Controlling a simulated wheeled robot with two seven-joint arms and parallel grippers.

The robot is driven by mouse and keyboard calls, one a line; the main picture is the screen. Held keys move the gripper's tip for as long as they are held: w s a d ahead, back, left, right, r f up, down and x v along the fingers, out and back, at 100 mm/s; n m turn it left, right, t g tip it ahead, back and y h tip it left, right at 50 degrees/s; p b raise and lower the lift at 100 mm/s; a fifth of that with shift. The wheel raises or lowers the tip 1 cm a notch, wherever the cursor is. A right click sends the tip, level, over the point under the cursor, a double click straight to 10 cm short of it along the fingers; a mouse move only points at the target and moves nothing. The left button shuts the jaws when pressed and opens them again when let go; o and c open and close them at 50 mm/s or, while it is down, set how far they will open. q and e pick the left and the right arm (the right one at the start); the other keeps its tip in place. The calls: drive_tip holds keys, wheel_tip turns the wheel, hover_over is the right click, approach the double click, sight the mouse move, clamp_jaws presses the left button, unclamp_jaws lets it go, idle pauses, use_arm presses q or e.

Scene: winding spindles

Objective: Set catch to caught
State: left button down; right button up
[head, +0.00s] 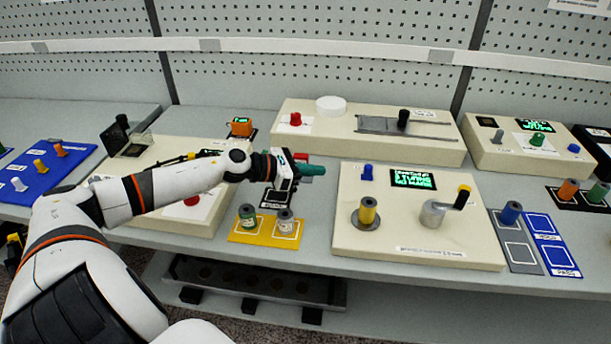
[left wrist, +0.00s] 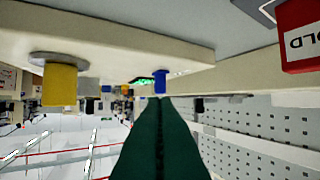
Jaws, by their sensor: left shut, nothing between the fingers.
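No part carries a label that I can read as the catch, so I cannot tell which part it is. On the near cream winding box (head: 380,246) stand a small blue knob (head: 367,172), a lit display (head: 412,179), a yellow spool (head: 367,212) and a grey drum with a black crank handle (head: 463,197). My left gripper (head: 322,170) is shut and empty, left of the blue knob and apart from it in the head view. In the left wrist view, which is upside down, its green fingers (left wrist: 160,103) point towards the blue knob (left wrist: 160,82). My right gripper is not in view.
A yellow mat (head: 264,237) with two spools lies below my left gripper. A long cream box (head: 360,142) with a slider stands behind. Blue and grey trays (head: 553,228) lie to the right. A red labelled piece (left wrist: 300,38) shows in the left wrist view.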

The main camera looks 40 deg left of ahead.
use_arm(q)
drive_tip(key=shift+v, duration=1.2)
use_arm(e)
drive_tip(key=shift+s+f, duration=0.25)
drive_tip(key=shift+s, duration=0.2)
use_arm(q)
drive_tip(key=shift+s+r, duration=0.1)
drive_tip(key=shift+d, duration=0.1)
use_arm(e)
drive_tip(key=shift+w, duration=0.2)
